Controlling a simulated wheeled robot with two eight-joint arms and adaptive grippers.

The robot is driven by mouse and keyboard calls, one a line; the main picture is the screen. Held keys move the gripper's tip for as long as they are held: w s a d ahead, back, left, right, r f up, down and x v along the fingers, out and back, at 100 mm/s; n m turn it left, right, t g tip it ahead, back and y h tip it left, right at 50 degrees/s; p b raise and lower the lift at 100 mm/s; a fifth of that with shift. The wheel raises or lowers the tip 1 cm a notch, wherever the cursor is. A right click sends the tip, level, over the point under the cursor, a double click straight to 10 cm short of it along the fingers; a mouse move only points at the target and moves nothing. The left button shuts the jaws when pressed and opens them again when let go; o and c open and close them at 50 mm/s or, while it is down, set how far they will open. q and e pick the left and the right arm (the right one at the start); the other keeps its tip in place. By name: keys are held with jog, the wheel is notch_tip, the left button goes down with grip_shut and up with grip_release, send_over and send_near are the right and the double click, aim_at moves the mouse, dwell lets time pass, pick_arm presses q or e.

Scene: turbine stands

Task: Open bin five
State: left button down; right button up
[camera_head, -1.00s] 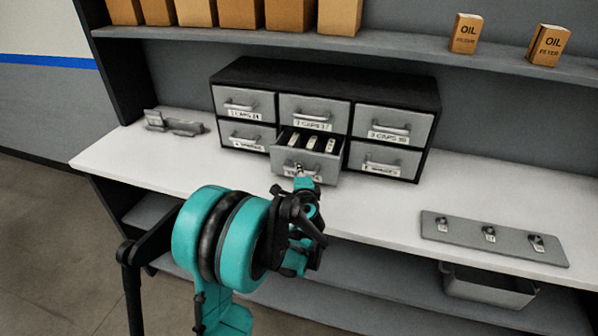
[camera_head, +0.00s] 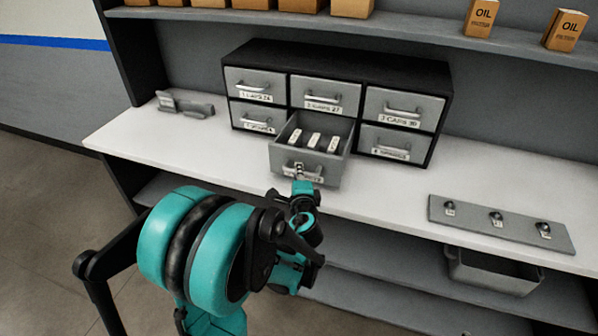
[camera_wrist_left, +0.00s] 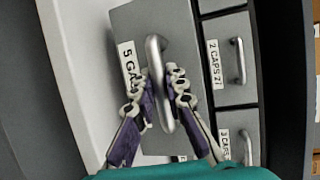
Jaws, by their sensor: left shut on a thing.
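Bin five (camera_head: 325,158) is the lower middle drawer of a grey cabinet (camera_head: 340,68) with a black frame. It is pulled well out, and several small pale labelled items lie inside. My left gripper (camera_head: 299,172) is at the front of this drawer. In the left wrist view, the drawer front (camera_wrist_left: 136,30) bears a label starting with 5. There the left gripper's fingers (camera_wrist_left: 162,85) are on both sides of the silver bar handle (camera_wrist_left: 154,55), shut on it. My right gripper is not in view.
The other drawers are closed. A grey plate with several knobs (camera_head: 470,216) lies on the white bench (camera_head: 385,195) at right. A grey bracket (camera_head: 184,106) stands at left. A grey tray (camera_head: 495,270) sits on the shelf below. Boxes stand on the upper shelf.

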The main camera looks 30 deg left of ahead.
pick_arm(q)
jog(key=c, duration=1.5)
grip_release()
jog(key=shift+c, duration=0.2)
jog(key=v, duration=1.2)
jog(key=s+d+f+n+g+h, duration=0.2)
jog(key=s+d+n+g+h, duration=0.1)
jog(key=s+d+n+h, duration=0.1)
jog(key=s+d+f+n+g+h, duration=0.3)
jog(key=s+d+n+h, duration=0.2)
jog(key=s+d+n, duration=0.2)
jog(key=shift+d+n, duration=0.3)
jog(key=shift+d, duration=0.7)
